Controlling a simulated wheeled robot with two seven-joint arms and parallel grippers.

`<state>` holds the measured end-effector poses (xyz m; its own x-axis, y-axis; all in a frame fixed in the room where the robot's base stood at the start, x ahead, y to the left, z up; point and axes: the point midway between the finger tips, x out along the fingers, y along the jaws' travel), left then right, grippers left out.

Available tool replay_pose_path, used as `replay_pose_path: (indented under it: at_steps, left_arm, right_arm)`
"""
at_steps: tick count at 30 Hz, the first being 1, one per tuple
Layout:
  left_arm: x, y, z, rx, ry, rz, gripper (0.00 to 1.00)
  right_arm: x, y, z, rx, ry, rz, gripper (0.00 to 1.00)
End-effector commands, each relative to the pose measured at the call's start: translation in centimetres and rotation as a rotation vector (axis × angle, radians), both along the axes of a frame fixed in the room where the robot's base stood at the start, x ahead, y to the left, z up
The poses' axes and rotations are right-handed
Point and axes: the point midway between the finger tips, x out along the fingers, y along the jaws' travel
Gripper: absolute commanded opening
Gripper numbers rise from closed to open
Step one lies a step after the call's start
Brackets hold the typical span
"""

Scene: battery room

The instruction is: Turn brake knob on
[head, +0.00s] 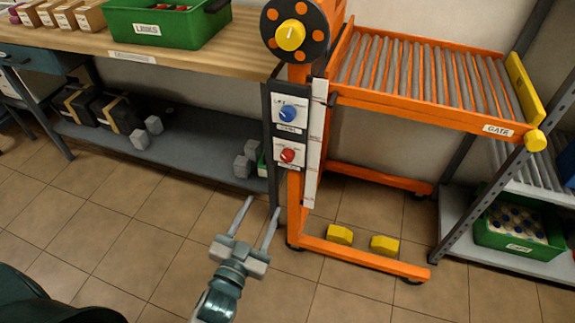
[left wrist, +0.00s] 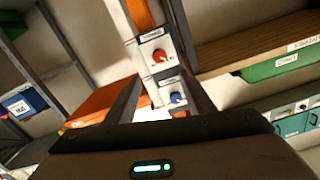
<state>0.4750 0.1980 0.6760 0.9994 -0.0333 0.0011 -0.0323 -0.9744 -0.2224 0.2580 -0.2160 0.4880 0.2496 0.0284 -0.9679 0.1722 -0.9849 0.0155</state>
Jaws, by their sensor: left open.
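A dark panel on the orange post carries a blue knob (head: 288,113) above a red knob (head: 288,155), each on a white plate. I cannot read which label names the brake. In the left wrist view the picture is turned over, with the red knob (left wrist: 160,56) above the blue knob (left wrist: 177,98). A yellow knob (head: 291,35) sits on a black disc with orange dots higher on the post. My left gripper (head: 255,220) is open and empty, below and in front of the panel, apart from both knobs. My right gripper is not in view.
An orange roller conveyor (head: 430,75) with a yellow gate (head: 525,88) stands right of the post. A wooden bench (head: 70,38) with a green bin (head: 175,22) stands left. Yellow blocks (head: 384,245) sit by the orange base. Tiled floor in front is clear.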

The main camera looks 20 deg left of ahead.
Motion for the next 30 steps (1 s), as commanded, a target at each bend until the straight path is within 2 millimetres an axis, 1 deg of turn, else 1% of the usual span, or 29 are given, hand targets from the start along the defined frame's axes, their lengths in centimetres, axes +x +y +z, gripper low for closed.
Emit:
replay_pose_path:
  at_steps: [8, 14, 20, 30]
  left_arm:
    - [0.4, 0.0, 0.0, 0.0, 0.0, -0.001, 0.49]
    - [1.9, -0.1, 0.0, 0.0, -0.002, -0.001, 0.49]
    - [4.8, -0.2, 0.1, 0.001, -0.003, -0.003, 0.49]
    - [10.7, -0.4, 0.0, 0.001, 0.0, -0.001, 0.49]
  right_arm:
    - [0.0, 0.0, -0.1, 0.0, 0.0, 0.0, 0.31]
    - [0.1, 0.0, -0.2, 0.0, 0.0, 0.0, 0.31]
    - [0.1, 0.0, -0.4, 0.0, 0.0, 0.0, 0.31]
    - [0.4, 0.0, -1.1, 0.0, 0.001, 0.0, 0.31]
